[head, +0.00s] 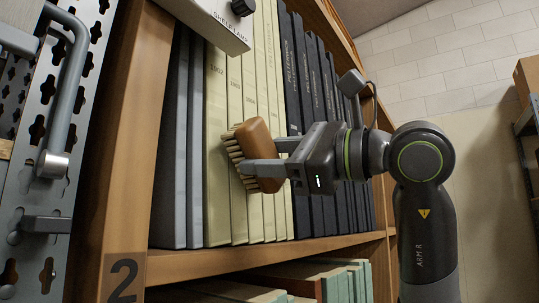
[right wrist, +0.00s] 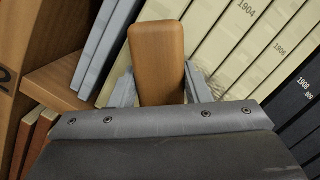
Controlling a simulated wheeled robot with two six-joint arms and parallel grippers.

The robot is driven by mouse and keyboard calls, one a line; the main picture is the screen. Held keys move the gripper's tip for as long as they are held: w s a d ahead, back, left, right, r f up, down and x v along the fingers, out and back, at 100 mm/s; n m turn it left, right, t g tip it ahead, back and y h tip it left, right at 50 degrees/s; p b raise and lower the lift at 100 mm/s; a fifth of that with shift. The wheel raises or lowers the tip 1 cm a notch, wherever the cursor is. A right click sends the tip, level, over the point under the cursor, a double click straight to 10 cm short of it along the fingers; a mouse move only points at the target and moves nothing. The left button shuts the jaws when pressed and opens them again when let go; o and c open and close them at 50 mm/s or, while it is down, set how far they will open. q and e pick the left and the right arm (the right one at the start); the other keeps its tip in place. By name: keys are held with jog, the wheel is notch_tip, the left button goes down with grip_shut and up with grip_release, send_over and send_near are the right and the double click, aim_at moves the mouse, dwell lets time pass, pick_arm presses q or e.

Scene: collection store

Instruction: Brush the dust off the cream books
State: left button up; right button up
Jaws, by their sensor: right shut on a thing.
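Several cream books (head: 215,130) stand upright on a wooden shelf, with dates on their spines; they also show in the right wrist view (right wrist: 225,35). My right gripper (head: 262,160) is shut on a wooden-backed brush (head: 256,143). The bristles point left towards the spines, at about mid-height. I cannot tell whether they touch the books. Dust cannot be made out on the visible spines. My left gripper is not in view.
Grey books (head: 172,150) stand left of the cream ones and dark blue books (head: 318,120) right of them. A shelf lamp (head: 213,18) hangs above. The shelf upright (head: 125,150) marked 2 and a perforated metal panel (head: 85,120) bound the left.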

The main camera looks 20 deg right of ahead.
jog(key=shift+p+x, duration=0.4)
jog(key=shift+x, duration=0.5)
jog(key=shift+w+d+f, duration=0.1)
jog(key=shift+d, duration=0.05)
